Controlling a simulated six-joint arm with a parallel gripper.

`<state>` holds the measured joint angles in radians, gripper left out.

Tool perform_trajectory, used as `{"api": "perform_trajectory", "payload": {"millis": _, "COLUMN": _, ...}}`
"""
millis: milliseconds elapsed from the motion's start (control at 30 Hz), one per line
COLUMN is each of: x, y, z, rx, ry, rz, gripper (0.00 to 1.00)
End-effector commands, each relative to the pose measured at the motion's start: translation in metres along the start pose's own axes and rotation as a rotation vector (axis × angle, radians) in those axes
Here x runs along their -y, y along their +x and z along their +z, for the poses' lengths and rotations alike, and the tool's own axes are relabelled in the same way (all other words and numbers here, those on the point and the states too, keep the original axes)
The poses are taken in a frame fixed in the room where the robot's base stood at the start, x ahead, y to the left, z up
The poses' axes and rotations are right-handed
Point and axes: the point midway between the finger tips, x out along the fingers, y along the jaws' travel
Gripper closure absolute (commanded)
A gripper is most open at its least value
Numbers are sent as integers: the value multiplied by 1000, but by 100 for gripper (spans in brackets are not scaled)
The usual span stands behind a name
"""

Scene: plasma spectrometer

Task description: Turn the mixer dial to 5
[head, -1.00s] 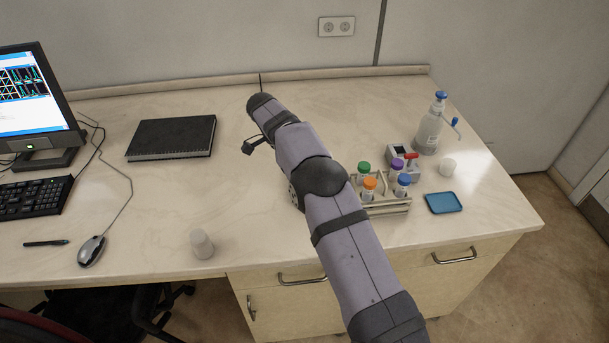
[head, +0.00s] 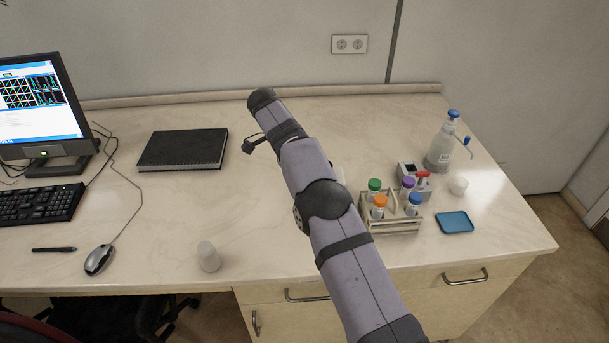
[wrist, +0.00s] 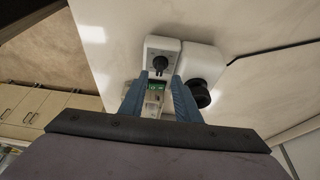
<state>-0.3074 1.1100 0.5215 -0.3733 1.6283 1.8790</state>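In the wrist view, a white mixer-like device shows ahead of my gripper. It has a front panel (wrist: 162,48) with a round dark dial (wrist: 160,62) and a rounded body with a black round part (wrist: 200,95) at the right. My gripper (wrist: 159,80) has two blue fingers, spread apart. The dial shows in line with the gap between the fingertips; whether they touch it I cannot tell. The dial's numbers are too small to read. A small part with a green patch (wrist: 155,87) shows between the fingers.
In the head view, a rack (head: 390,228) with several capped vials stands right of my arm. Near it are a grey box with a red part (head: 413,180), a bottle (head: 441,146) and a blue tray (head: 454,223). A notebook (head: 183,149) lies left.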

Motion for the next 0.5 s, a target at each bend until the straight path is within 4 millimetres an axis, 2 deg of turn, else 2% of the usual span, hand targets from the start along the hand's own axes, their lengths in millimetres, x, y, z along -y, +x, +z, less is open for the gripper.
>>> {"api": "perform_trajectory", "payload": {"millis": 200, "x": 0, "y": -17, "z": 0, "rx": 0, "ry": 0, "rz": 0, "gripper": 70}}
{"api": "perform_trajectory", "payload": {"millis": 500, "x": 0, "y": -22, "z": 0, "rx": 0, "ry": 0, "rz": 0, "gripper": 70}}
